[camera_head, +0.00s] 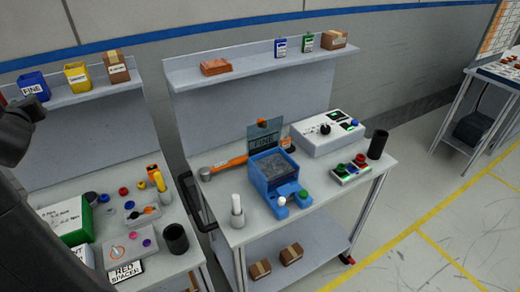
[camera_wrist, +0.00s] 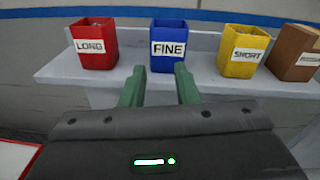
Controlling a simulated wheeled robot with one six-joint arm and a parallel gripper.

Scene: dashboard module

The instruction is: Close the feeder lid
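The feeder (camera_head: 272,172) is a blue box with grey contents, on the middle cart's top. The feeder is not in the wrist view. In the head view only dark parts of my arm show at the left edge, away from the feeder.
Around the feeder are an orange-handled tool (camera_head: 225,166), a white bottle (camera_head: 237,212), a button box (camera_head: 350,171), a white control panel (camera_head: 327,131) and a black cup (camera_head: 378,145). A left cart carries a green box (camera_head: 72,218). Floor is free at right.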

